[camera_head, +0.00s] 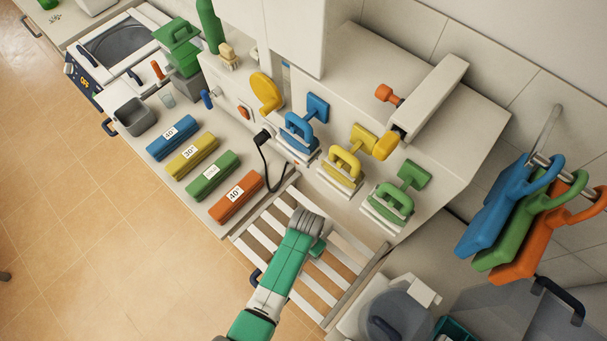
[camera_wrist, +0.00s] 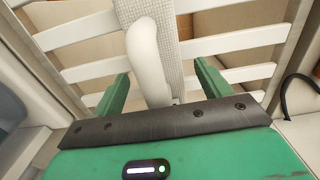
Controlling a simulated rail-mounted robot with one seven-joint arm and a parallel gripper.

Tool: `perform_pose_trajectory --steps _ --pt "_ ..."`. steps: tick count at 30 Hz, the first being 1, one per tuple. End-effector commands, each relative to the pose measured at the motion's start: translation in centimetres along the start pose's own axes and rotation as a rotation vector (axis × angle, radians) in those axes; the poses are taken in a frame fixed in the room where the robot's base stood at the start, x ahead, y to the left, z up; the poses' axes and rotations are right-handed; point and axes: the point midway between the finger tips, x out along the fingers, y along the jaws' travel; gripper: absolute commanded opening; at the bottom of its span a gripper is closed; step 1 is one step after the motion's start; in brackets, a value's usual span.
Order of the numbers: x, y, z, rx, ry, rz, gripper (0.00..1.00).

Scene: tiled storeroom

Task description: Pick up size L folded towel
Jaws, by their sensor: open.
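In the wrist view my gripper (camera_wrist: 162,72) is open, with one green finger on each side of a pale folded cloth that looks like the towel (camera_wrist: 148,60). The towel has a smooth white rounded front and a grey textured part behind it. It lies over or against white slats. I cannot tell whether either finger touches it. No size mark can be read on it. In the head view my arm reaches over the white slatted rack (camera_head: 262,232); my gripper is mostly hidden there, and I cannot make out the towel clearly.
Blue, yellow, green and orange labelled blocks (camera_head: 237,197) line the counter left of the rack. Handled tools (camera_head: 345,165) stand behind it. A black cable (camera_head: 268,165) hangs near the rack's upper end. Coloured boards (camera_head: 497,205) hang at right. A round clear-lidded container (camera_head: 395,310) is at lower right.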

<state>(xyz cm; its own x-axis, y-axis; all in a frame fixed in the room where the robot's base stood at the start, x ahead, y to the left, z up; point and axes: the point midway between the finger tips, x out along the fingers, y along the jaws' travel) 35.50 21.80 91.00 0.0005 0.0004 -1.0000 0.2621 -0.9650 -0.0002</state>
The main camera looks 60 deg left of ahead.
Motion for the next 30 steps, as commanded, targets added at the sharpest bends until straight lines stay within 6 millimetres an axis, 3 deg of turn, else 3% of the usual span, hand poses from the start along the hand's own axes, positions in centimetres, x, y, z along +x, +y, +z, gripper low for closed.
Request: perform_pose_trajectory --steps 1,9,18,26,30 --pt "0.0 0.0 0.0 0.000 0.000 0.000 0.74" --pt "0.0 0.0 0.0 0.000 -0.001 0.000 0.23" --pt "-0.4 0.0 0.0 0.000 0.000 0.000 0.23" --pt "-3.5 0.0 -0.1 0.000 0.003 0.000 0.23" --pt "-3.8 0.8 2.9 0.001 -0.003 0.001 0.23"
